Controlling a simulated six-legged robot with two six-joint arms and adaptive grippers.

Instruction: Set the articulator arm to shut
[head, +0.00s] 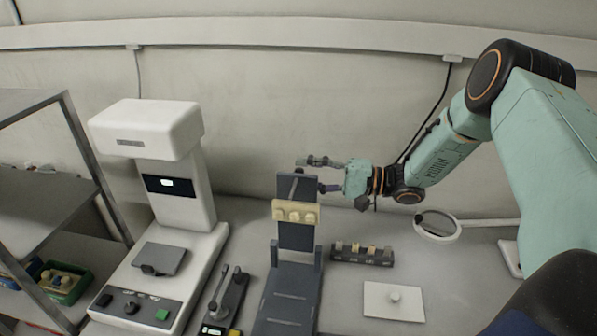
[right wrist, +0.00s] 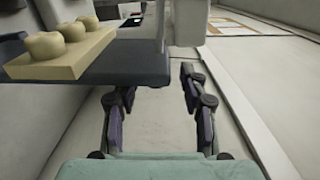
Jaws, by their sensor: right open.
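The articulator is a dark grey hinged device in the head view. Its arm (head: 297,237) stands raised, nearly upright, with a cream cast of rounded teeth (head: 296,212) on its front. Its base (head: 287,298) lies flat on the bench. My right gripper (head: 324,174) is open beside the top end of the arm, coming from the right. In the right wrist view, the end of the arm (right wrist: 95,65) reaches in between the open fingers (right wrist: 157,95), and the cast (right wrist: 62,50) is at upper left. Contact cannot be told. My left gripper is out of view.
A white machine with a green button (head: 165,260) stands left of the articulator, with a small lever device (head: 226,300) between. A dark rack of small blocks (head: 362,255), a white plate with a knob (head: 393,301) and a round magnifier (head: 437,225) are to the right. A wall is behind.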

